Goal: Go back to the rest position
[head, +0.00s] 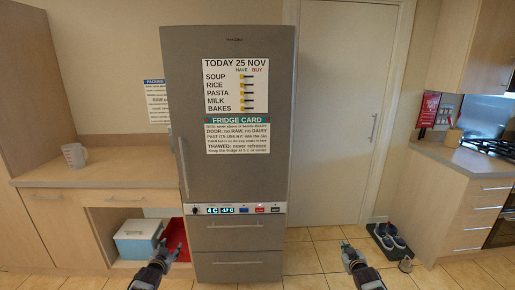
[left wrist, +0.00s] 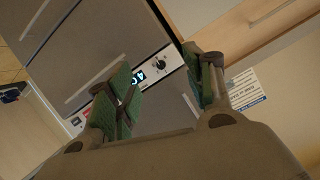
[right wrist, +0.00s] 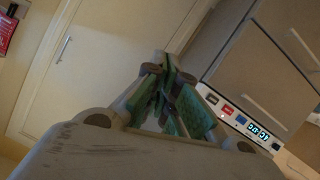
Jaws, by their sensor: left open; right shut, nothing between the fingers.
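My left gripper (head: 165,252) is low in front of the fridge's lower left side in the head view. In the left wrist view its green-padded fingers (left wrist: 160,88) stand apart with nothing between them. My right gripper (head: 349,248) is low in front of the floor and white door, right of the fridge. In the right wrist view its fingers (right wrist: 168,85) are together and hold nothing. Both grippers are clear of the furniture as far as I can see.
A grey fridge (head: 180,100) with a control strip and drawers stands shut in the middle. Left is a counter (head: 110,168) with a mug (head: 74,155) and a cool box (head: 138,238) below.

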